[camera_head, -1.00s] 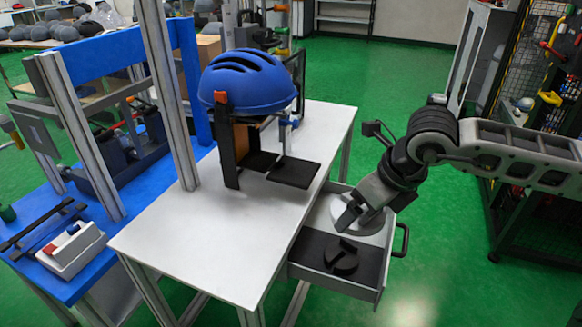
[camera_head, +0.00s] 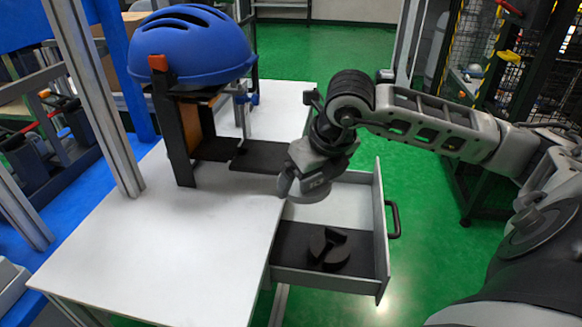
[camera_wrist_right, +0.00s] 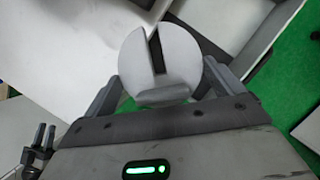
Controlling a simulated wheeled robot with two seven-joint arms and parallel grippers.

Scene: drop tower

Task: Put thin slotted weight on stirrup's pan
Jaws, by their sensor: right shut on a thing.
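The thin slotted weight, a light grey disc with a narrow slot, shows in the right wrist view (camera_wrist_right: 183,60). My right gripper (camera_wrist_right: 160,90) is shut on it, with a finger at either side. In the head view my right gripper (camera_head: 302,182) is above the tabletop's right edge, by the open drawer, and the weight (camera_head: 308,194) is partly hidden under it. A flat black plate (camera_head: 262,157), apparently the stirrup's pan, lies below the blue helmet (camera_head: 190,45), just left of and beyond the gripper. My left gripper is not in view.
The open drawer (camera_head: 378,230) holds a thick dark slotted weight (camera_head: 328,248). The front of the white table (camera_head: 160,250) is clear. A metal post (camera_head: 95,95) rises at the left. A black upright (camera_head: 172,130) stands under the helmet.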

